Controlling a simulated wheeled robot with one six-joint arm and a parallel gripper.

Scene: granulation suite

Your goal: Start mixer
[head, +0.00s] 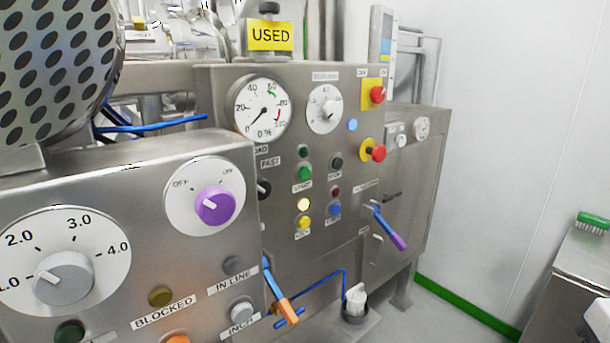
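A grey steel control panel (237,85) stands in the middle of the head view. On it is a green button (304,173) with a label that reads START. A dark button (336,163) sits to its right, above a label I cannot read surely. A round load gauge (264,110) and a white dial (324,109) are above the buttons. A yellow lamp (303,204) looks lit, with a yellow button (303,223) below it. Red stop knobs (377,94) and (379,153) are at the panel's right. My gripper is not in view.
A nearer panel at left carries a purple OFF/ON knob (215,205) and a grey numbered dial (64,278). An orange-and-blue handle (284,310) and a purple-tipped lever (390,228) stick out. A yellow USED sign (270,36) stands on top. Floor (440,318) shows at right.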

